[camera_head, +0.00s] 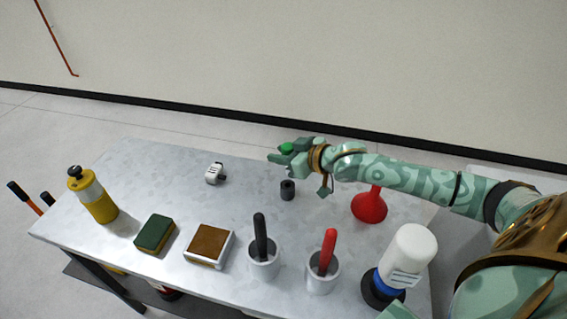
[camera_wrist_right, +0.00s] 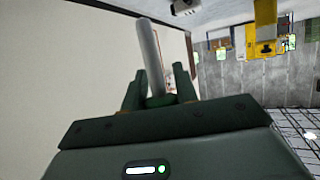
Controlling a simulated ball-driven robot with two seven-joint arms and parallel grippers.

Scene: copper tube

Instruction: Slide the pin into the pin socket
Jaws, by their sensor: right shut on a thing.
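My right gripper (camera_head: 279,157) is above the far middle of the table, and its fingers point left. In the right wrist view, the gripper (camera_wrist_right: 158,92) is shut on a pale grey pin (camera_wrist_right: 150,52). The pin sticks out beyond the fingertips, slightly tilted in that view. In the head view I cannot clearly make out the pin. A short dark cylinder with a hole in its top (camera_head: 287,191), which looks like the pin socket, stands upright on the table. It appears just below the gripper in the picture, apart from it. My left gripper is not in view.
On the grey table (camera_head: 130,165) stand a yellow bottle (camera_head: 97,200), a sponge (camera_head: 154,232), a brown-topped block (camera_head: 208,243), two cups with handled tools (camera_head: 264,262), a red funnel (camera_head: 370,206), a white bottle (camera_head: 409,252) and a small white fitting (camera_head: 214,173).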

